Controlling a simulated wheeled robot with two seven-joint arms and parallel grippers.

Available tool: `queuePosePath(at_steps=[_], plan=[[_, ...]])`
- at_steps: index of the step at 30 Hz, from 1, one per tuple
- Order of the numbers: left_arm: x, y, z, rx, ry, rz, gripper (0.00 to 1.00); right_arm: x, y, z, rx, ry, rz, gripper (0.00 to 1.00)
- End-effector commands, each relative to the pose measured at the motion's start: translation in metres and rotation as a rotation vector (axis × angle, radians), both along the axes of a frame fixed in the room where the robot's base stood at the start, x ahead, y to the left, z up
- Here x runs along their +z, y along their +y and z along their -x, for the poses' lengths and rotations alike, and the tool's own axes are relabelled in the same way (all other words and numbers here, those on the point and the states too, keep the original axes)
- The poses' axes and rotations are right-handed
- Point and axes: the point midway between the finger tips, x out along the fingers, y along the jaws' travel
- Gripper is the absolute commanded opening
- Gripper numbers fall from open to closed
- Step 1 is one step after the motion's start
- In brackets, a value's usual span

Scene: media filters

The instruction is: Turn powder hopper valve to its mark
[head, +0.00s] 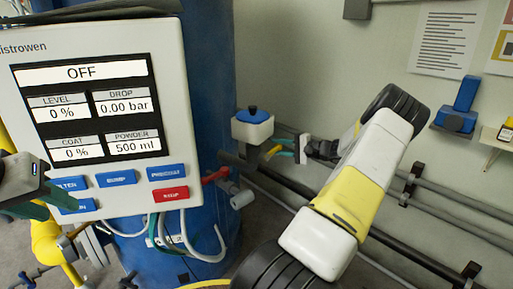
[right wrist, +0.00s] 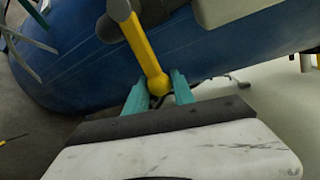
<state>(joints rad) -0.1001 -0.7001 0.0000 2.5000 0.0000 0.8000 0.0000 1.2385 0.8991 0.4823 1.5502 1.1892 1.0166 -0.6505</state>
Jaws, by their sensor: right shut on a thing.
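The powder hopper (head: 252,131) is a pale box with a blue cap, standing right of the control panel in the head view. Its yellow valve handle (head: 273,152) sticks out at the lower right. My right gripper (head: 284,153) is at this handle. In the right wrist view the yellow handle (right wrist: 146,50) runs down from a grey pivot, and its end sits between the teal fingers of my right gripper (right wrist: 157,92), which is shut on it. I cannot make out the valve's mark. My left gripper (head: 28,208) is partly cut off at the left edge, in front of the panel.
The control panel (head: 108,187) reads OFF, with powder at 500 ml. A red-handled valve (head: 215,175) sits below and left of the hopper. Dark pipes (head: 390,235) run along the wall. A blue tank (head: 210,70) stands behind the panel.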

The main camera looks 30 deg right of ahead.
Motion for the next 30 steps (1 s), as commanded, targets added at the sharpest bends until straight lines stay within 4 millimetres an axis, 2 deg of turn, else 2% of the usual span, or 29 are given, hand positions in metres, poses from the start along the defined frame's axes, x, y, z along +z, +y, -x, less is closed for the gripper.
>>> queuePosePath(at_steps=[17, 18, 20, 30], plan=[[0.0000, 0.0000, 0.0000, 0.000, 0.000, 0.000, 0.36, 0.0034, 0.0000, 0.0004, 0.001, -0.016, 0.026, 0.00], [0.0000, 0.0000, 0.0000, 0.000, 0.000, 0.000, 0.36, 0.0034, 0.0000, 0.0004, 0.001, -0.017, 0.026, 0.38], [0.0000, 0.0000, 0.0000, 0.000, 0.000, 0.000, 0.36, 0.0034, 0.0001, 0.0003, 0.000, -0.016, 0.025, 0.50], [0.0000, 0.0000, 0.0000, 0.000, 0.000, 0.000, 0.36, 0.0033, -0.0010, 0.0016, -0.001, -0.015, 0.025, 0.52]])
